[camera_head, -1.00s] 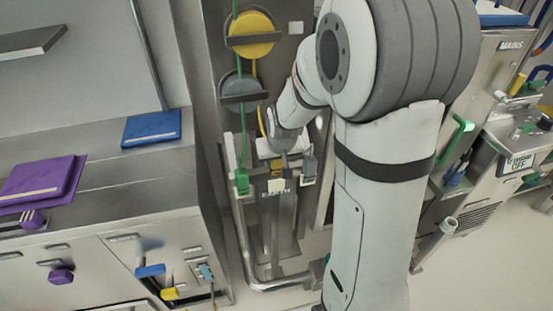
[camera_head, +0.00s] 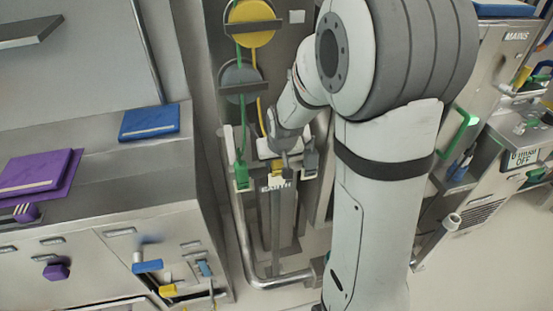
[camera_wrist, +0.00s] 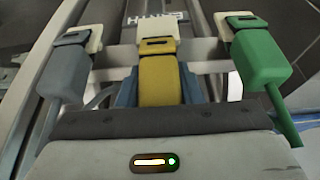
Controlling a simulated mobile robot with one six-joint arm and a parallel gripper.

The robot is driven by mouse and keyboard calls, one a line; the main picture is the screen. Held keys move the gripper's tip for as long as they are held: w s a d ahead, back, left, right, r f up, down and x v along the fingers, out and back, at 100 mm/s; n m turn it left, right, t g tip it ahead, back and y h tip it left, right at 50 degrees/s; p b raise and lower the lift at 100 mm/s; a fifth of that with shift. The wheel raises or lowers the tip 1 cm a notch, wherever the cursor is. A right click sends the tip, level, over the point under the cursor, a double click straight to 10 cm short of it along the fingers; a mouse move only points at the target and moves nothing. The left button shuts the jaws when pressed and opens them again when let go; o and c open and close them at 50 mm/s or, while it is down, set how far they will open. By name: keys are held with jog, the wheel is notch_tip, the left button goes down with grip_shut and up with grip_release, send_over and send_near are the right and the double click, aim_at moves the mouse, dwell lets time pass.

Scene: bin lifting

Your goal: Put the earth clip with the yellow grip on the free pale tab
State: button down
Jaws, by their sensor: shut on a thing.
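The earth clip with the yellow grip (camera_wrist: 161,82) is between the bluish fingers of my gripper (camera_wrist: 160,92) in the wrist view. Its front jaw overlaps the middle pale tab (camera_wrist: 157,29); whether it is fully seated I cannot tell. In the head view the yellow grip (camera_head: 277,165) is a small patch just above the tab (camera_head: 276,178), under my gripper (camera_head: 281,160). The fingertips there are mostly hidden by my wrist. A green clip (camera_wrist: 259,60) and a grey clip (camera_wrist: 65,73) sit on the outer pale tabs, on either side.
The rail bears an EARTH label (camera_head: 276,187). A yellow reel (camera_head: 250,24) and a grey reel (camera_head: 240,80) hang above it with cords. A steel bench (camera_head: 150,225) stands left; a MAINS cabinet (camera_head: 515,55) stands right. A bent pipe (camera_head: 275,283) runs low in front.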

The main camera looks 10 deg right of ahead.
jog(key=shift+f, duration=0.35)
jog(key=shift+f+b, duration=1)
jog(key=shift+b, duration=0.2)
jog(key=shift+s+f, duration=0.1)
jog(key=shift+f, duration=0.05)
dwell(0.7)
jog(key=c, duration=0.9)
grip_release()
jog(key=shift+f, duration=0.1)
jog(key=shift+r, duration=0.6)
jog(key=shift+v, duration=3.45)
